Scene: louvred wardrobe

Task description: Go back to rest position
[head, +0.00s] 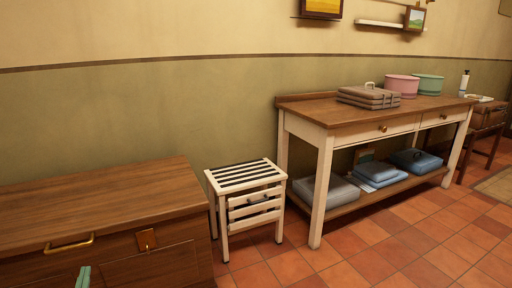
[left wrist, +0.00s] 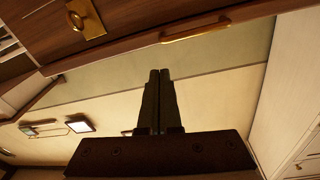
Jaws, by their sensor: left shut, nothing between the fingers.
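My left gripper (head: 83,275) shows only as a small greenish tip at the bottom edge of the head view, in front of the wooden chest (head: 104,205). In the left wrist view its two dark fingers (left wrist: 160,75) lie together, shut and empty. A brass handle (left wrist: 196,30) and a brass latch plate (left wrist: 87,18) on the chest show beyond the fingertips. The picture there looks tilted upside down. I see no contact between the fingers and the chest. My right gripper is in neither view.
A white slatted stand (head: 246,178) stands beside the chest. Tiled floor (head: 372,265) is clear at the front right.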

